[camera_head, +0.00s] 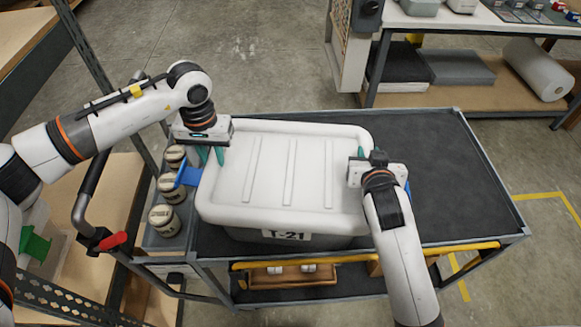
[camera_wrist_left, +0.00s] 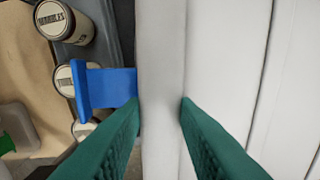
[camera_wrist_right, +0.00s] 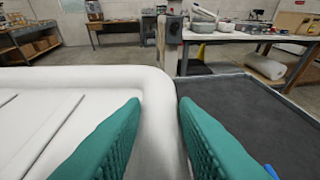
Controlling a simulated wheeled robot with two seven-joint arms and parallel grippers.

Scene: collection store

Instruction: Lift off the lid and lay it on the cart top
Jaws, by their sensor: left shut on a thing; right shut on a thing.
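The white ribbed lid (camera_head: 288,170) sits on a grey tote labelled T-21 (camera_head: 287,235), on the left and middle part of the cart top (camera_head: 440,165). My left gripper (camera_head: 212,152) is shut on the lid's left rim; in the left wrist view the rim (camera_wrist_left: 160,90) runs between its green fingers. My right gripper (camera_head: 361,155) is shut on the lid's right rim, which also shows between the fingers in the right wrist view (camera_wrist_right: 160,110). A blue latch (camera_head: 187,176) sticks out on the left side. Whether the lid touches the tote all round is hidden.
The dark cart top is bare to the right of the tote. Several labelled jars (camera_head: 163,218) stand along the cart's left end. A yellow bar (camera_head: 350,257) runs along the front. A workbench with a foam roll (camera_head: 535,70) stands behind at right.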

